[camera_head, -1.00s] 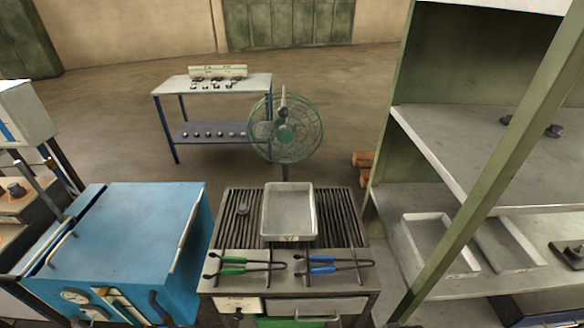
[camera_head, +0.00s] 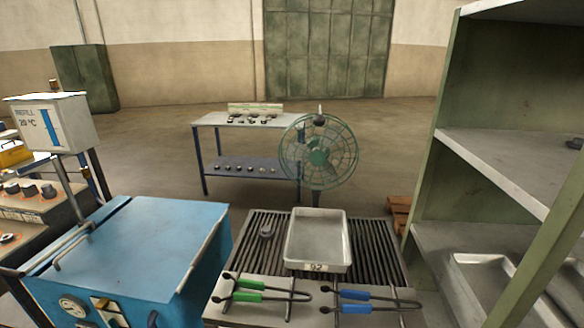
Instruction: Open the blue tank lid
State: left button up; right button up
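The blue tank (camera_head: 110,302) stands at the lower left of the head view. Its blue lid (camera_head: 135,246) lies flat and shut on top. A bent metal handle (camera_head: 72,246) rises at the lid's left edge. A round gauge (camera_head: 72,306) and pipes show on the tank's front. Neither of my grippers shows in this view.
Right of the tank is a grated bench with a metal tray (camera_head: 318,240), green-handled tongs (camera_head: 250,290) and blue-handled tongs (camera_head: 356,301). A green fan (camera_head: 320,152) stands behind it. A control box (camera_head: 52,122) is at left, and shelving (camera_head: 490,180) at right. Open floor lies behind.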

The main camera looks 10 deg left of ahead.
aim_at(148, 251)
jog(key=u, duration=1.35)
